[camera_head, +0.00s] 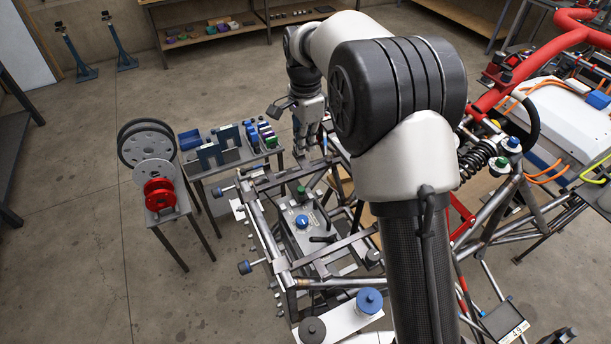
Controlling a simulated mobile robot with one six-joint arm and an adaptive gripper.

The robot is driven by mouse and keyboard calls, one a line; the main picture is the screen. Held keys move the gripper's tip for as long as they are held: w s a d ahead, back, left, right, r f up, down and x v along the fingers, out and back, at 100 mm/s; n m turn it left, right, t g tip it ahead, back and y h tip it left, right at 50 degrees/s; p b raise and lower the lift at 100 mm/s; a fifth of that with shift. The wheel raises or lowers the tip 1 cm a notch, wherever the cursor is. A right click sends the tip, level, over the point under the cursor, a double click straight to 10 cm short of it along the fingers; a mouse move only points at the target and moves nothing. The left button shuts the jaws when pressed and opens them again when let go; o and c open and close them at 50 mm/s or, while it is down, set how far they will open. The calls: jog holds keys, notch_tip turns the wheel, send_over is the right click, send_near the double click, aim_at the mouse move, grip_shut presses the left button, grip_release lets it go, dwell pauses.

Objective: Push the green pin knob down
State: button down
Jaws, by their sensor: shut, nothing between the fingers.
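A green knob (302,194) stands on a grey plate (322,212) inside the tube chassis (268,232), just behind a blue knob (302,222) on the same plate. My gripper (301,150) hangs pointing down beyond the green knob, near the far end of the chassis. It is shut and empty, and appears apart from the knob in the picture. Its height above the chassis is hard to judge. Small green parts also show at the right by the shock absorber, below a blue cap (514,142). My arm hides the middle of the chassis.
A small table (238,162) with blocks stands left of my gripper. A stand with red and grey discs (160,194) is farther left. Chassis tubes and blue-capped side knobs (245,267) surround the plate. A white plate with a blue knob (369,301) is in front.

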jog(key=b, duration=0.2)
send_near(301, 193)
jog(key=f, duration=0.2)
jog(key=w+d+f, duration=0.1)
jog(key=f, duration=0.3)
jog(key=shift+w+d, duration=0.2)
jog(key=shift+w, duration=0.2)
jog(key=shift+f, duration=0.15)
